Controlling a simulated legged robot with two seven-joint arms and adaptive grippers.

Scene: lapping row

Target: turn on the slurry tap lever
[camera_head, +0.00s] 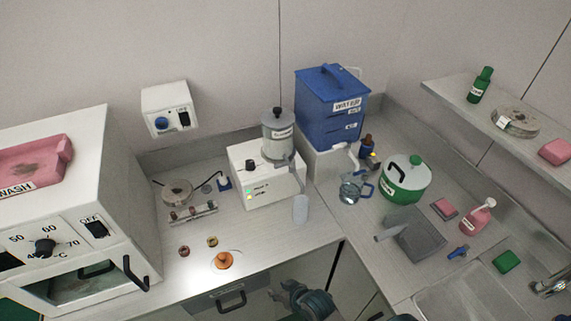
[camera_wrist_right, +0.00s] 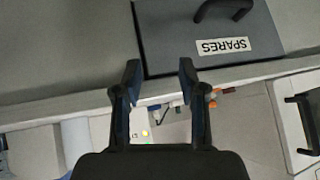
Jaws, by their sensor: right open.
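A grey cylindrical slurry canister (camera_head: 278,132) with a black knob and a small label stands on a white box (camera_head: 262,180) on the counter. A grey spout or tap arm (camera_head: 294,164) runs down from its right side toward a pale upright cylinder (camera_head: 300,208). I cannot clearly tell the lever from the spout at this size. My right gripper (camera_head: 305,298) is low at the counter's front edge, well apart from the canister. In the right wrist view its two fingers (camera_wrist_right: 160,78) are spread and empty. My left gripper is not in view.
A blue stacked box (camera_head: 331,105) stands right of the canister, and a green-and-white pot (camera_head: 405,182) farther right. An orange knob-like object (camera_head: 223,260) sits near the front edge. A white oven-like unit (camera_head: 75,220) is at left. The wrist view shows a SPARES panel (camera_wrist_right: 205,25).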

